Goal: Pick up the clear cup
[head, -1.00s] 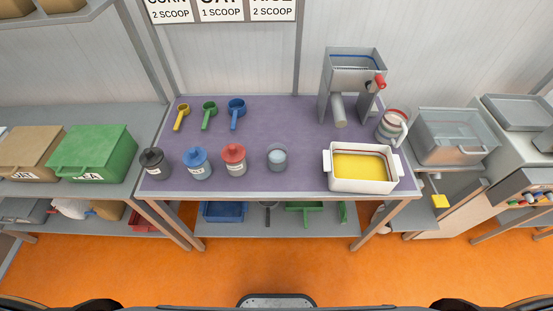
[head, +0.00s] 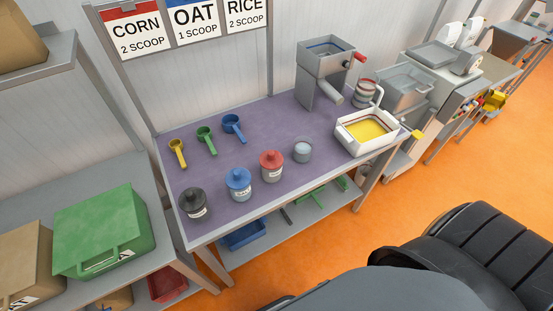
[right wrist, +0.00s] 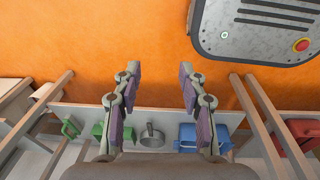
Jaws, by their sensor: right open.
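The clear cup (head: 303,150) stands upright on the purple mat near the table's front edge, just right of the red-lidded jar (head: 271,166) and left of the white tray. Nothing touches it. My right gripper (right wrist: 160,88) shows in the right wrist view with its two fingers apart and nothing between them. It is over the orange floor and lower shelf in that view, away from the cup. My left gripper is in neither view. The cup is not visible in the right wrist view.
A blue-lidded jar (head: 238,184) and a dark-lidded jar (head: 193,203) stand left of the cup. A white tray with yellow contents (head: 383,146) and a grey hopper machine (head: 320,75) are to its right. Three scoops (head: 206,140) lie behind. The mat behind the cup is clear.

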